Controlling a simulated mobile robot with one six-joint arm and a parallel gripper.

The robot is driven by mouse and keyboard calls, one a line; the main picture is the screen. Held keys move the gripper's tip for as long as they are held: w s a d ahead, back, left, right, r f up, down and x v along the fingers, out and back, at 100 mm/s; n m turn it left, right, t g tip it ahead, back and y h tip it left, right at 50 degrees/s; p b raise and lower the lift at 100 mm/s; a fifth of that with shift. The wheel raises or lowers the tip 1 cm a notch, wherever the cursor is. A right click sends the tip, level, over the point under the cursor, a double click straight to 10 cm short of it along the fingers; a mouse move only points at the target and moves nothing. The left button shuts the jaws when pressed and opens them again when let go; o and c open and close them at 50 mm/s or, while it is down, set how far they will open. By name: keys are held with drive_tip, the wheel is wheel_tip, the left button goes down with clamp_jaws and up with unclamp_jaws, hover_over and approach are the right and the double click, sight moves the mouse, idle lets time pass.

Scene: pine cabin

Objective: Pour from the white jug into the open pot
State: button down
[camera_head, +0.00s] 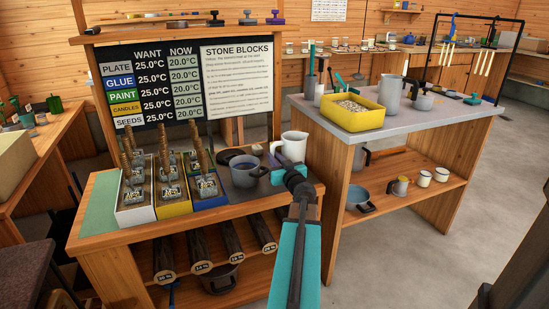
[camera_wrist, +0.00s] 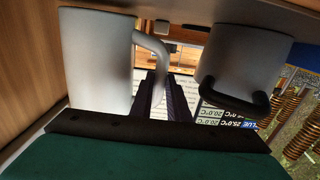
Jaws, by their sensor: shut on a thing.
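The white jug (camera_head: 293,146) is at the right end of the wooden bench, roughly upright. Its handle shows between the dark fingers of my gripper (camera_wrist: 158,92), and its pale body (camera_wrist: 97,60) fills the left of the wrist view. My gripper (camera_head: 280,172) is shut on the handle. I cannot tell whether the jug's base touches the bench. The open pot (camera_head: 245,173), grey with a dark handle, stands just left of the jug. In the wrist view the pot (camera_wrist: 243,60) is right of the fingers, apart from the jug. The contents of both are hidden.
A dark round lid (camera_head: 230,156) lies behind the pot. Boxes with upright coiled rods, including a blue one (camera_head: 212,201), stand left of it. A sign board (camera_head: 180,83) rises behind. A grey-topped table (camera_head: 430,118) with a yellow bin (camera_head: 352,119) is to the right.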

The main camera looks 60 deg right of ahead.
sight(275, 145)
drive_tip(key=shift+r+p, duration=0.85)
drive_tip(key=shift+r, duration=1.75)
